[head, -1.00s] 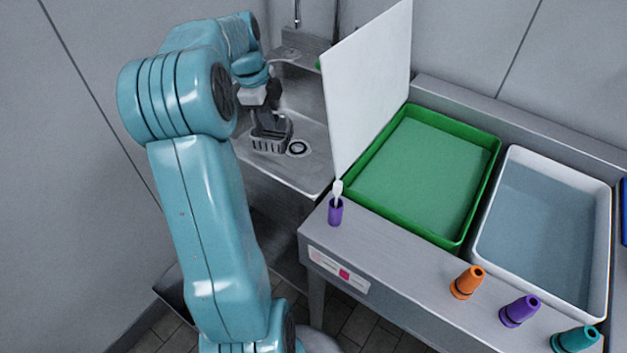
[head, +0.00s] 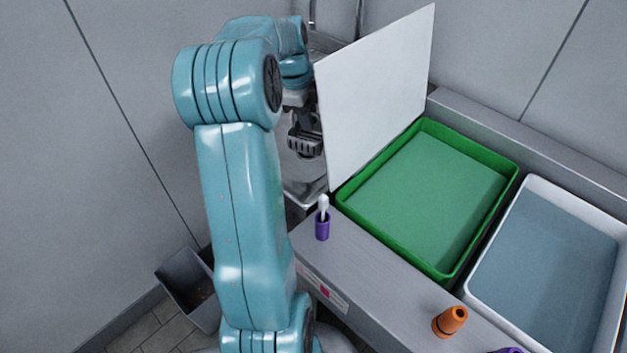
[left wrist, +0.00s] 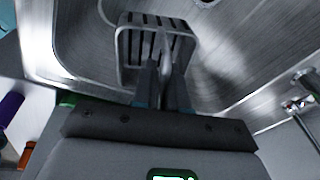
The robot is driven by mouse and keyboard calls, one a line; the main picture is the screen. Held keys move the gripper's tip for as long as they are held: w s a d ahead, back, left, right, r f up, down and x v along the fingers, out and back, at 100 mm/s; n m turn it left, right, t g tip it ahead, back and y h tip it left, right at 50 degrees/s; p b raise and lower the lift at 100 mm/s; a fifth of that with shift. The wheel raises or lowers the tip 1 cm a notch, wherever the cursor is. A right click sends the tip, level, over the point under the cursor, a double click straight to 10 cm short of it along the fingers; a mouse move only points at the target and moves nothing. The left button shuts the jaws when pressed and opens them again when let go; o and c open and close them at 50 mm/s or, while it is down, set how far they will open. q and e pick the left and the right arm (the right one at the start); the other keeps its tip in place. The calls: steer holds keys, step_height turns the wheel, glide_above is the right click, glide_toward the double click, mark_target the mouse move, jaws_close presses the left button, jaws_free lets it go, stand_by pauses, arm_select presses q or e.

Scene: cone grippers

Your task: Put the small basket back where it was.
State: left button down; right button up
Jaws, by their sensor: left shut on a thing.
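The small basket (head: 305,143) is dark grey and slatted. In the head view it hangs under my left gripper (head: 303,118), in front of the sink area and left of the white upright panel. In the left wrist view the slatted basket (left wrist: 155,40) is at the fingertips of my left gripper (left wrist: 163,85), which is shut on it. The metal sink basin (left wrist: 225,60) lies behind the basket in that view. I cannot tell the gap between basket and sink. My arm and the panel hide much of the sink in the head view. My right gripper is not in view.
The white upright panel (head: 375,95) stands close right of my left gripper. Right of it are a green tray (head: 440,272) and a white tray (head: 530,325). A bin (head: 187,280) is below left.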

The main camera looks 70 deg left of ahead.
mark_target(298, 140)
arm_select(q)
steer(key=s+x, duration=0.1)
steer(key=x, duration=0.5)
steer(key=s+x, duration=0.1)
steer(key=x, duration=0.4)
steer(key=s+f+b+x, duration=0.1)
steer(key=s+x, duration=0.1)
steer(key=x, duration=0.4)
steer(key=shift+w+d+f, duration=0.1)
steer(key=shift+d+f, duration=0.05)
steer(key=shift+f, duration=0.15)
steer(key=shift+f, duration=0.15)
steer(key=c, duration=1.2)
jaws_free()
steer(key=shift+o, duration=0.2)
steer(key=v, duration=1.2)
steer(key=shift+w+p, duration=0.1)
steer(key=shift+p, duration=0.2)
steer(key=shift+r, duration=0.3)
